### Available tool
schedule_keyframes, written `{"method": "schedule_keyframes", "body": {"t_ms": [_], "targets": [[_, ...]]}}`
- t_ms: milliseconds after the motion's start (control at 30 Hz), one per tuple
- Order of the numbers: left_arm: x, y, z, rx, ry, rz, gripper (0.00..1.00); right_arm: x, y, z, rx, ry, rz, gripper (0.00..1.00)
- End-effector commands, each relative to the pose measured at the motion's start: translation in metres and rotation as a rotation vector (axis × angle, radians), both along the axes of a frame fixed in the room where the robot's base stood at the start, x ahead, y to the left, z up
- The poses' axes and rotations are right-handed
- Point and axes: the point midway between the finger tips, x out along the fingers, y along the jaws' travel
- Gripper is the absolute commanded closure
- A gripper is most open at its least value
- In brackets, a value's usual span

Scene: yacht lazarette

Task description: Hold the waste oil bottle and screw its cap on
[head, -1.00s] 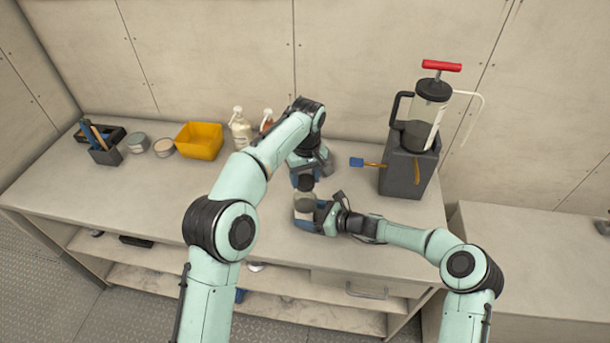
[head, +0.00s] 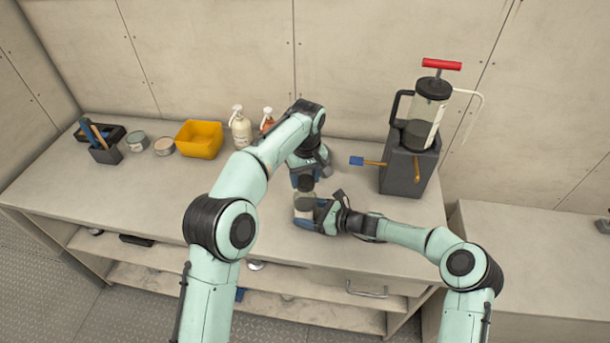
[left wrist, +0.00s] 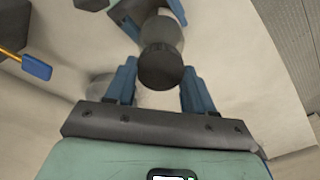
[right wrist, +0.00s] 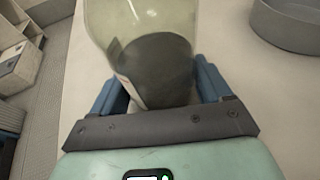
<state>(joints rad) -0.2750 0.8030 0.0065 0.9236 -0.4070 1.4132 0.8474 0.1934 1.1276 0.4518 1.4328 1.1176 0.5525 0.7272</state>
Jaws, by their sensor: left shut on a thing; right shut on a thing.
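The waste oil bottle (head: 304,202) is pale and see-through, and stands near the front edge of the bench. The right wrist view shows its clear wall and dark contents (right wrist: 155,68). My right gripper (head: 312,217) is shut on its body from the right. The dark round cap (head: 305,184) is at the bottle's top, directly over the neck. My left gripper (head: 304,179) points down from above and is shut on the cap, which shows between its blue fingers in the left wrist view (left wrist: 160,67). The neck and threads are hidden, so I cannot tell how far the cap is engaged.
A grey box (head: 405,170) carries a clear pump container (head: 425,115) with a red handle, right of the grippers. A yellow bin (head: 199,139), bottles (head: 241,130) and tins stand left. The bench's front left is clear.

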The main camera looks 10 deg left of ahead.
Motion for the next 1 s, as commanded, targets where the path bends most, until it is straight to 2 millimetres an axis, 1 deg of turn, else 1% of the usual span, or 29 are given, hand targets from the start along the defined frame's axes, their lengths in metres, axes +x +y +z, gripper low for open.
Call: {"method": "schedule_keyframes", "body": {"t_ms": [867, 900, 1000], "targets": [[0.0, 0.0, -0.014, 0.0, 0.001, 0.0, 0.79, 0.0, 0.0, 0.0, 0.001, 0.0, 0.0, 0.46], [0.0, 0.0, -0.014, 0.0, 0.001, 0.0, 0.84, 0.0, 0.0, 0.0, 0.001, 0.0, 0.0, 0.46], [0.0, 0.0, -0.014, 0.001, 0.0, 0.0, 0.84, 0.0, 0.0, 0.0, 0.0, 0.0, 0.0, 0.46]]}}
